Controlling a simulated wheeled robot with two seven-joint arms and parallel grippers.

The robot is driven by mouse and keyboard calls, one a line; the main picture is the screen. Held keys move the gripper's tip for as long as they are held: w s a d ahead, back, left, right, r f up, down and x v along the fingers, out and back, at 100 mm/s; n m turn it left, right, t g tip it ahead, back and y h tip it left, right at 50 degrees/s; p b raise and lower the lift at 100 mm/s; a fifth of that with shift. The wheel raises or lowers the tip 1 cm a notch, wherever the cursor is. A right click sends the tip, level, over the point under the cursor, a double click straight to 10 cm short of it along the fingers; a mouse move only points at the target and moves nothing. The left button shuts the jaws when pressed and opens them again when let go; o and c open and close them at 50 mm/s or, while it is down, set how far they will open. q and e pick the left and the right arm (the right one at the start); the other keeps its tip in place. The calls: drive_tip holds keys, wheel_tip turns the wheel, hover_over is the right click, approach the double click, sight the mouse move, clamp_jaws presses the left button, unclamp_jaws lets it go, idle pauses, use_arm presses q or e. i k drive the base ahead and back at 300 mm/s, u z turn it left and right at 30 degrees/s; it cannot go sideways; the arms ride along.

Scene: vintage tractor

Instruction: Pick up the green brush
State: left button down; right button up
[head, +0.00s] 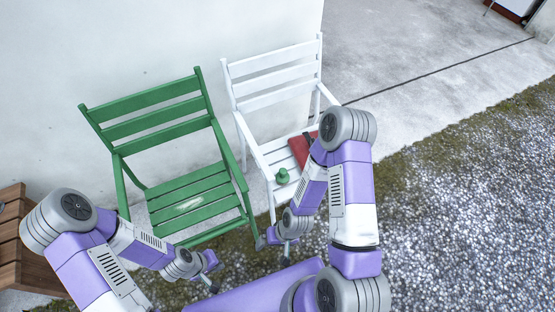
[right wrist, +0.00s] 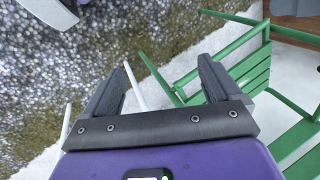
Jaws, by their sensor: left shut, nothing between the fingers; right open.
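A small green object (head: 282,176), which I take to be the green brush, sits on the front part of the white chair's slatted seat (head: 268,160). It is too small to make out its bristles, and I cannot see it in the right wrist view. My right gripper (head: 273,251) is open and empty, in front of and below the white chair's seat edge. In the right wrist view its two fingers (right wrist: 163,78) are wide apart, with ground and a white chair leg beyond. My left gripper (head: 213,285) is shut and empty, in front of the green chair.
A red flat object (head: 299,150) lies on the white seat behind the green object, partly hidden by my right arm. A green chair (head: 170,185) stands left of the white one. A brown wooden piece (head: 14,245) is at far left. Gravel (head: 460,200) at right is clear.

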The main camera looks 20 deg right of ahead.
sight(282, 177)
drive_tip(key=u, duration=2.8)
drive_tip(key=k, duration=1.3)
drive_tip(key=z, duration=1.55)
drive_tip(key=i, duration=0.5)
drive_tip(key=z, duration=0.05)
